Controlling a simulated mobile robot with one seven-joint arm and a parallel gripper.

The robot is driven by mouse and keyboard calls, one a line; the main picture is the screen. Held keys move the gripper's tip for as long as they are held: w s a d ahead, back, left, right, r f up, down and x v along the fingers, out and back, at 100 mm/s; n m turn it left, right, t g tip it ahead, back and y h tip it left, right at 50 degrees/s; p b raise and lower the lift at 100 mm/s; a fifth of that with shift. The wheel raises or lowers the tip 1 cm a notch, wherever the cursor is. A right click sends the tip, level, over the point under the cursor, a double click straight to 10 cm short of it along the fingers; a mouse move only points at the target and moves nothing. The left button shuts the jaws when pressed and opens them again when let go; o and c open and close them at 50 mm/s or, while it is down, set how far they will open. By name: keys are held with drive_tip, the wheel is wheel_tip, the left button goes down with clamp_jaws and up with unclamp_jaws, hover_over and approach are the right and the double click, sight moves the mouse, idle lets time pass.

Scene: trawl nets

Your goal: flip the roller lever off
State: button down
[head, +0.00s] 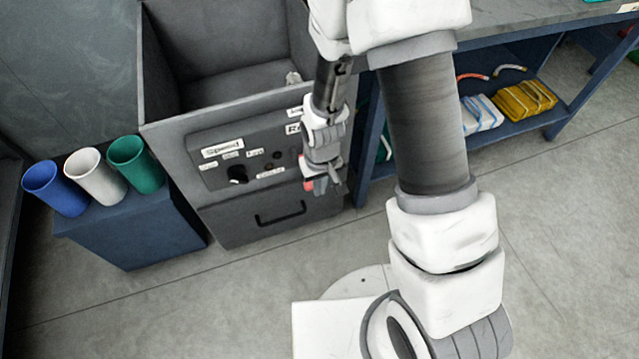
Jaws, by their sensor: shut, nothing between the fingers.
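A dark control panel (225,172) is on the front of a grey cabinet. It carries a "Speed" label (222,148), a black knob (237,175) and a label starting with "R" (293,128), partly covered by my arm. My gripper (324,186) is shut and empty, in front of the panel's right end. A small red part (308,185) shows at the gripper's left side; I cannot tell whether it belongs to the gripper or the panel. I cannot make out the roller lever; the panel's right end is hidden behind my gripper.
An open grey bin (160,110) tops the cabinet, with a handled drawer (282,214) below. Blue (57,188), white (95,177) and green (136,164) cups stand on a blue stand (130,232) at left. A blue shelf (530,118) with folded bundles is at right.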

drive_tip(key=shift+f+b, duration=0.3)
drive_tip(key=shift+f, duration=0.4)
drive_tip(key=shift+f, duration=0.1)
